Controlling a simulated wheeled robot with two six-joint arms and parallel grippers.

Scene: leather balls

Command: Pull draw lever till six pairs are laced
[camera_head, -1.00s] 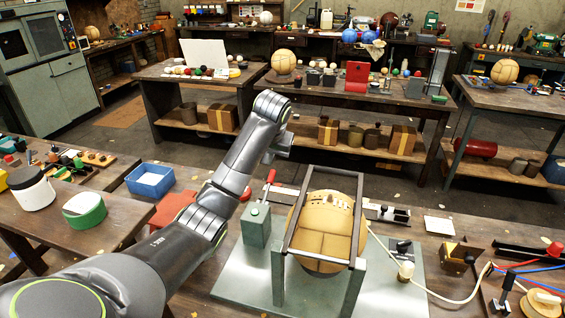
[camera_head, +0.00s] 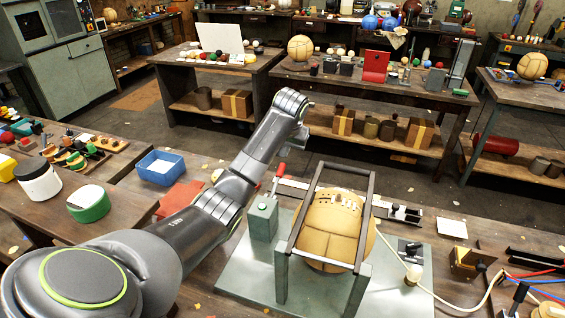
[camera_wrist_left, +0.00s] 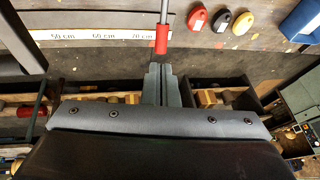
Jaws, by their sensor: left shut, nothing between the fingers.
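The tan leather ball (camera_head: 328,240) sits in a grey frame (camera_head: 367,220) on a pale metal plate (camera_head: 240,285). Dark stitches and pale lacing show at its top, too small to count. The draw lever (camera_head: 281,171) stands upright with a red grip, left of the ball behind a green-grey block. In the left wrist view the red lever grip (camera_wrist_left: 162,40) lies just beyond my left gripper (camera_wrist_left: 160,68), roughly in line with it. My left gripper is shut and empty; whether it touches the grip is unclear. In the head view my forearm hides the fingers. My right gripper is out of view.
A blue bin (camera_head: 158,168), a white tub (camera_head: 38,181) and a green roll (camera_head: 88,204) are at the left. A pale cord (camera_head: 440,298) runs right of the ball. A measuring strip (camera_wrist_left: 95,34) lies beside the lever in the wrist view.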

